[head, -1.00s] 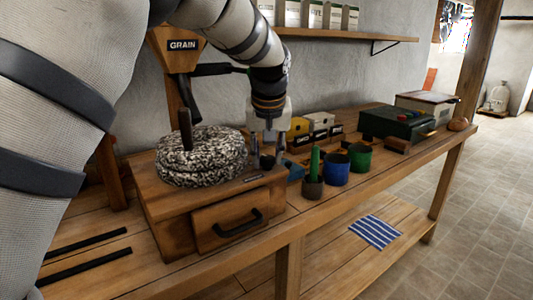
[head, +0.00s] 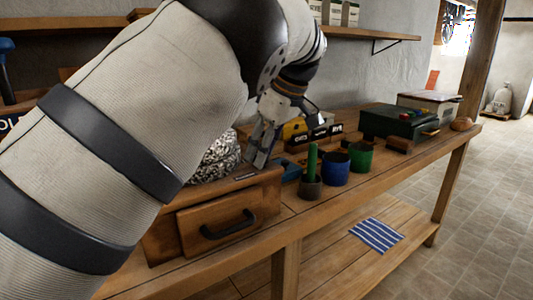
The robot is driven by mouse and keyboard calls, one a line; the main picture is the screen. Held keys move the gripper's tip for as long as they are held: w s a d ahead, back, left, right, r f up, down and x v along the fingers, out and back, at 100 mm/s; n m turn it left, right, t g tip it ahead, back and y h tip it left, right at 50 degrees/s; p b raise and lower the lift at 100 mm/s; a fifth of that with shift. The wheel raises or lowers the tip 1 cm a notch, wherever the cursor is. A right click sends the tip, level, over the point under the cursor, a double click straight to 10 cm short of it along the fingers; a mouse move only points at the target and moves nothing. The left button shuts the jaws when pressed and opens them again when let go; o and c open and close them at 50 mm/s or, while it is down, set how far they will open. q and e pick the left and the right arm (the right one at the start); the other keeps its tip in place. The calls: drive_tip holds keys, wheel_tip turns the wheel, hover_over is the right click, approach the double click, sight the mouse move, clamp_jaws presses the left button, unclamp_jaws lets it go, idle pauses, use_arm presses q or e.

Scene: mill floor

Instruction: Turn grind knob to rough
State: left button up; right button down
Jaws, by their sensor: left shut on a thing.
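The mill is a wooden box (head: 264,187) on the bench, with a front drawer (head: 215,222) and a speckled black-and-white millstone (head: 220,157) on top. My left arm hides the stone's left part and the box's left side. My left gripper (head: 259,158) is tilted over the box top, just right of the stone, and is shut on the grind knob. The knob is mostly hidden between the fingers, so its setting cannot be read. A small dark label strip (head: 245,176) lies on the box top in front of the gripper. My right gripper is not in view.
Right of the mill stand a small pot with a green stick (head: 311,187), a blue cup (head: 335,169) and a green cup (head: 360,158). Yellow and white boxes (head: 294,129) stand behind. A dark green case (head: 390,122) lies farther right. A striped cloth (head: 376,235) lies on the lower shelf.

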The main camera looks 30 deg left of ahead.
use_arm(q)
drive_tip(key=shift+w+f+n+g+b, duration=0.1)
drive_tip(key=shift+f+n+g+b, duration=0.15)
drive_tip(key=shift+n, duration=0.35)
drive_tip(key=shift+f+n+g+b, duration=0.1)
drive_tip(key=shift+n+g+b, duration=0.15)
drive_tip(key=shift+n, duration=0.35)
drive_tip(key=shift+r+n+g+b, duration=0.1)
drive_tip(key=shift+n+g+b, duration=0.35)
drive_tip(key=shift+n, duration=0.65)
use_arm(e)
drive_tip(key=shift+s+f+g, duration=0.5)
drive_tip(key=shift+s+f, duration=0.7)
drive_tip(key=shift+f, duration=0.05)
use_arm(q)
drive_tip(key=shift+r+n, duration=0.1)
drive_tip(key=shift+n, duration=0.2)
drive_tip(key=o, duration=1.2)
drive_tip(key=shift+a+h, duration=0.1)
drive_tip(key=shift+h, duration=0.2)
drive_tip(key=shift+c, duration=0.2)
drive_tip(key=shift+r, duration=0.15)
